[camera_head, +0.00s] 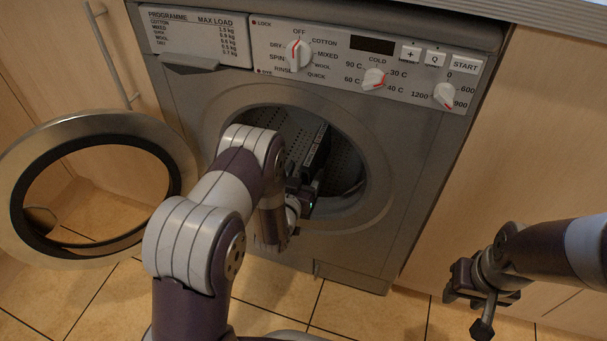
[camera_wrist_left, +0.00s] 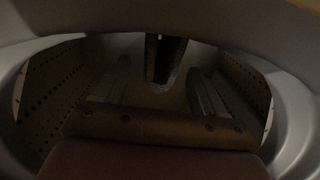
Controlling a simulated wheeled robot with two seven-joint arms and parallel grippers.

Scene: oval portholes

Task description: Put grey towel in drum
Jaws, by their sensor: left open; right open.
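The drum (camera_head: 345,160) is the perforated metal space inside the washing machine's round opening; its dotted wall also shows in the left wrist view (camera_wrist_left: 55,88). My left gripper (camera_head: 313,160) reaches through the opening into the drum, partly hidden by my own arm. In the left wrist view, its two fingers stand apart (camera_wrist_left: 160,82) with nothing clearly between them. A dark strip with a paler edge shows beyond them; I cannot tell what it is. No grey towel can be made out in either view. My right gripper (camera_head: 484,298) is open and empty, low at the right, outside the machine.
The washing machine (camera_head: 415,160) stands between wooden cabinet fronts (camera_head: 530,140). Its round door (camera_head: 165,160) is swung open to the left. The grey door ring (camera_head: 375,200) lies close around my left arm. The tiled floor (camera_head: 355,310) in front is clear.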

